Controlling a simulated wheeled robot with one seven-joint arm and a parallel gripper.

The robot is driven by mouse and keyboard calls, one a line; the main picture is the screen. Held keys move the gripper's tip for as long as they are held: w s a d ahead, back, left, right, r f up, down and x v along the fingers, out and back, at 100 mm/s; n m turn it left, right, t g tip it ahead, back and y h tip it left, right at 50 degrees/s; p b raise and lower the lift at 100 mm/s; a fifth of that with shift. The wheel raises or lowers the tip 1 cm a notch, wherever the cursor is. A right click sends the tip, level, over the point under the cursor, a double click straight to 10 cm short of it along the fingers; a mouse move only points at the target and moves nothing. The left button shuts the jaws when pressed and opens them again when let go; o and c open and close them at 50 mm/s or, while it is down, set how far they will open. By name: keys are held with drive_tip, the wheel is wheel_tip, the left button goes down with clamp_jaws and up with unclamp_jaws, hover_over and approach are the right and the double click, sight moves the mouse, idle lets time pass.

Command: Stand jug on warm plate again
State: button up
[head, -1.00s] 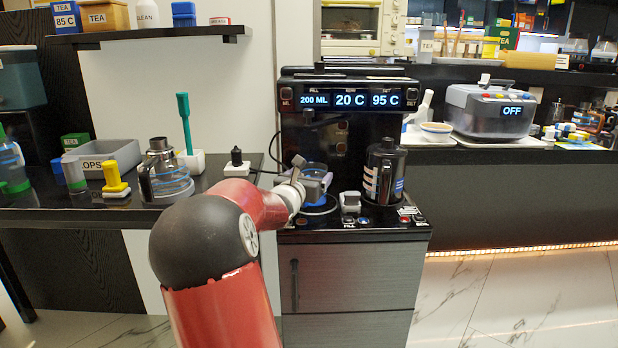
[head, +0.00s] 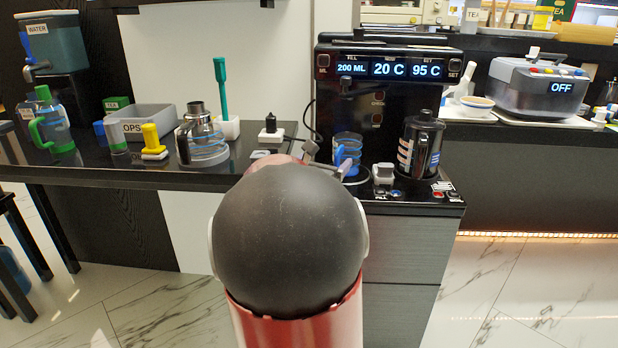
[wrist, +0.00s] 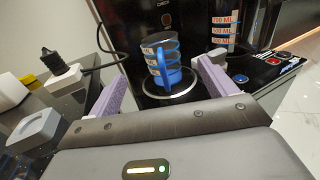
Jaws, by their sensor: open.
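A clear measuring jug with a blue handle (head: 347,148) stands on the machine's left bay. In the wrist view, the jug (wrist: 158,48) stands on a round dark plate with a pale ring (wrist: 170,92), its blue handle facing me. My gripper (wrist: 160,76) is open, its purple fingers apart on the near side of the jug, with nothing between them. A glass jug with a steel top and black handle (head: 203,145) stands on the left counter.
The machine display (head: 390,69) reads 200 ML, 20 C and 95 C. A grey block (head: 383,174) sits between the two bays. A black plug on a white base (head: 270,132) stands left of the machine. A grey bin (head: 150,124) and a green-handled tool (head: 222,90) stand further left.

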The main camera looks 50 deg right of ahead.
drive_tip(key=s+a+f+m+y, duration=0.3)
drive_tip(key=a+m, duration=0.4)
drive_tip(key=a, duration=0.6)
drive_tip(key=s+a+f+m+y, duration=0.4)
drive_tip(key=a+m+y, duration=0.3)
drive_tip(key=a, duration=0.7)
drive_tip(key=s+a+f+m+y, duration=0.3)
drive_tip(key=s+a+m+y, duration=0.3)
drive_tip(key=a, duration=0.8)
drive_tip(key=shift+f+m+t+y, duration=0.15)
drive_tip(key=shift+m+t+y, duration=0.15)
drive_tip(key=shift+m+y, duration=0.3)
drive_tip(key=shift+c, duration=0.4)
